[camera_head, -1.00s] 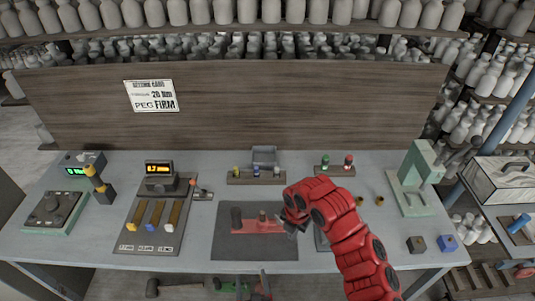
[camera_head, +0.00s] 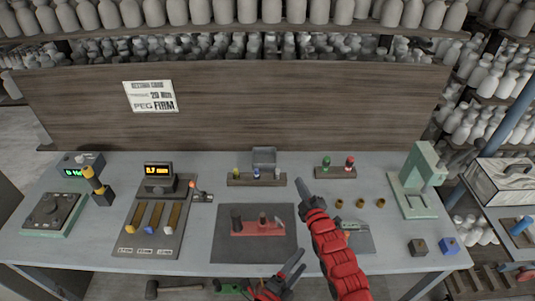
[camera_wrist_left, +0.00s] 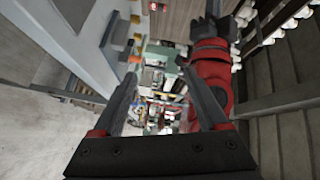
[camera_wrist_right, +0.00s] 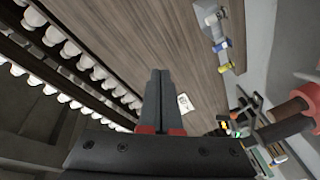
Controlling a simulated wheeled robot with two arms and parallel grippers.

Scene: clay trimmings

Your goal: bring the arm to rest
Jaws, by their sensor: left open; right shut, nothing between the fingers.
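My right arm, red with dark fingers, reaches up over the right part of the bench (camera_head: 190,245) in the head view. Its gripper (camera_head: 306,190) is shut and empty, pointing toward the back board; the closed fingers also show in the right wrist view (camera_wrist_right: 159,85). My left gripper (camera_head: 292,264) is at the bench's front edge, low in the head view. It is open, and the left wrist view shows its two fingers apart (camera_wrist_left: 160,85) with nothing between them.
A dark mat (camera_head: 225,250) bears a red fixture (camera_head: 257,229). Behind stand a peg rack (camera_head: 243,180) and a second rack (camera_head: 335,173). Several brass rings (camera_head: 360,204) and a green press (camera_head: 415,185) lie right. Dark (camera_head: 417,246) and blue (camera_head: 448,245) blocks sit front right.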

